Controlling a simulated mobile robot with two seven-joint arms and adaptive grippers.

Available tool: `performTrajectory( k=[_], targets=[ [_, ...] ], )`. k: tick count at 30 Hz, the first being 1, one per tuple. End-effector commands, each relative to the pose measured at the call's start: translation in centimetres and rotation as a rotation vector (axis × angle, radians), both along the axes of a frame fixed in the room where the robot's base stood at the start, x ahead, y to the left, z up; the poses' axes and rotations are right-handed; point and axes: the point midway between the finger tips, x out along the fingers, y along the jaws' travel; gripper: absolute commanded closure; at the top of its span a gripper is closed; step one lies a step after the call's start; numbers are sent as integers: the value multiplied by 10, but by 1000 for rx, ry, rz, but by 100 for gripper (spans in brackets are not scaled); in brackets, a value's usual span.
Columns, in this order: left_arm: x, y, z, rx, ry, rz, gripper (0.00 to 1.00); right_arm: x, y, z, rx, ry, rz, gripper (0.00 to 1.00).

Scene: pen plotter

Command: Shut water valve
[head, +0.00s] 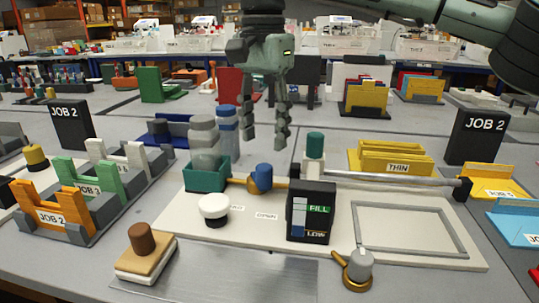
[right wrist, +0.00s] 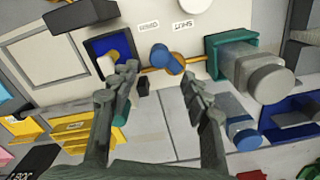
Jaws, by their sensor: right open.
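The water valve is a blue handle (head: 262,178) on a brass pipe (head: 236,182), between a teal box and a dark level gauge. Labels lie on the plate in front of it; one reads OPEN (head: 266,216). The valve handle also shows in the right wrist view (right wrist: 161,56), with the SHUT label (right wrist: 182,26) on the teal box's side. My right gripper (head: 266,139) points down, open and empty, above and behind the handle. In the right wrist view its fingertips (right wrist: 160,75) lie on either side of the handle, apparently not touching. My left gripper is not in view.
The FILL/LOW gauge (head: 311,212) stands right of the valve. The teal box (head: 206,174) with a clear bottle (head: 204,138) is at left, with a white round button (head: 214,207) in front. A grey rail (head: 395,181) runs right. Labelled racks (head: 66,214) stand further left.

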Motion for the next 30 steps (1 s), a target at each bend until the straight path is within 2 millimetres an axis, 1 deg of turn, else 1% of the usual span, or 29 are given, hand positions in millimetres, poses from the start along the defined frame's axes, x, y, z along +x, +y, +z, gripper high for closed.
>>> performTrajectory(
  k=[5, 9, 12, 15, 19, 26, 30],
  targets=[
    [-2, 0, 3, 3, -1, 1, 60, 0, -1, -24, -2, 3, 0, 52],
    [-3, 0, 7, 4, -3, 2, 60, -1, 0, -47, 0, 3, 1, 52],
    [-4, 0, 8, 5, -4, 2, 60, -1, 0, -61, -1, 2, 0, 52],
    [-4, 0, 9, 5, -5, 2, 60, 0, 0, -70, 0, 1, -1, 52],
    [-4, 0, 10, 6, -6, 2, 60, 0, 0, -76, 0, 0, -1, 52],
    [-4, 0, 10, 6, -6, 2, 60, 0, 0, -76, 1, -1, -1, 52],
    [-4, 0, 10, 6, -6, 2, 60, 0, 0, -76, 0, 0, -1, 70]
  ],
)
